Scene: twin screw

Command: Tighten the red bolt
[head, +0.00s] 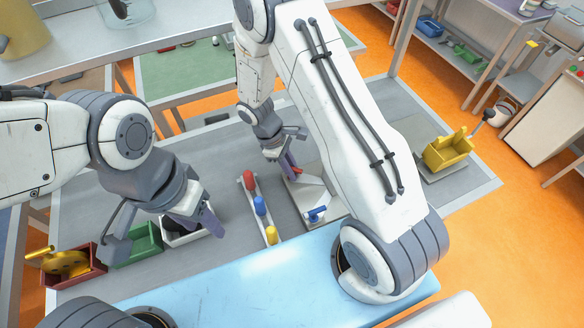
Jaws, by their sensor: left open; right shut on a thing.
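A pale fixture plate (311,191) lies on the grey table, right of centre. A blue bolt (316,214) with a crosswise head stands at its near end. At its far end, a bit of the red bolt (298,171) shows beside my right gripper (290,168). That gripper points down and is shut on the red bolt, which its fingers mostly hide. My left gripper (209,221) is open and empty, left of the plate, with its purple fingertips over the white bin's right side.
A narrow rack (244,199) with red, blue and yellow pieces lies between my grippers. Red (97,281), green (146,252) and white (180,238) bins stand at left. A yellow tool holder (447,151) stands at right. Shelves stand behind.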

